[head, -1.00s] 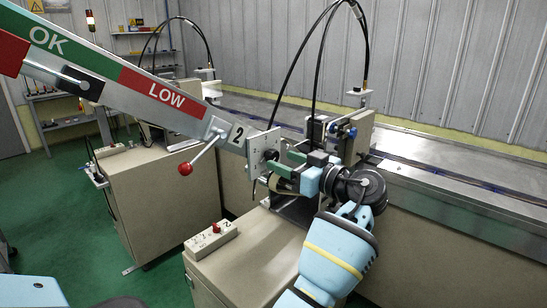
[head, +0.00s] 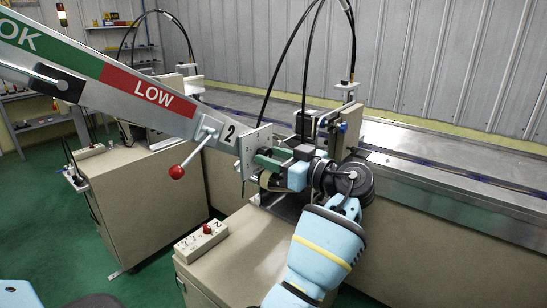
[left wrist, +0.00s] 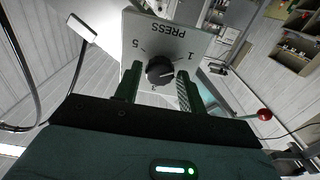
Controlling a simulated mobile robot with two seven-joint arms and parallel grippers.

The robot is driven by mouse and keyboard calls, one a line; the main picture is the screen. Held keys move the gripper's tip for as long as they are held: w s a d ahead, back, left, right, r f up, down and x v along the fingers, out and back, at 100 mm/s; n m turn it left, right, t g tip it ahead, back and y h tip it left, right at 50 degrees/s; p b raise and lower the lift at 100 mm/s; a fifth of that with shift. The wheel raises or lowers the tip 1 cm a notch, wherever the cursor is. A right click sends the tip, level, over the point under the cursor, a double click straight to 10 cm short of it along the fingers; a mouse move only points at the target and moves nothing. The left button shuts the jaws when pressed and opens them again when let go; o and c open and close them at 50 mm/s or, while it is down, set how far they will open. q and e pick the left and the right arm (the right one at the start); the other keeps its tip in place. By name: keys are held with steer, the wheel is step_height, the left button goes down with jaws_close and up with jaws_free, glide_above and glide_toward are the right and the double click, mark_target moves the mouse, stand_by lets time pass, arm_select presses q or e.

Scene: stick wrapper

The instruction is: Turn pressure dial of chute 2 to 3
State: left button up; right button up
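Chute 2 (head: 150,98) is a long sloped metal chute with OK and LOW bands and a "2" tag at its lower end. Its pressure dial (left wrist: 160,70) shows in the left wrist view as a black round knob on a white plate (left wrist: 165,38) marked PRESS, with 5 to the left and 1 to the right. The white pointer mark seems to face right, nearer the 1. My left gripper (head: 264,167) is at the chute's lower end. In the left wrist view its green fingers (left wrist: 156,88) are open, one on each side of the dial, with gaps. The head view hides the dial.
A red-knobbed lever (head: 177,171) hangs below the chute. A small box with a red button (head: 205,231) sits on the beige cabinet (head: 225,265). Black hoses (head: 290,60) arch above the gripper. A long conveyor (head: 430,165) runs behind.

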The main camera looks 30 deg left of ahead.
arm_select(q)
steer(key=c, duration=0.6)
steer(key=shift+c, duration=0.2)
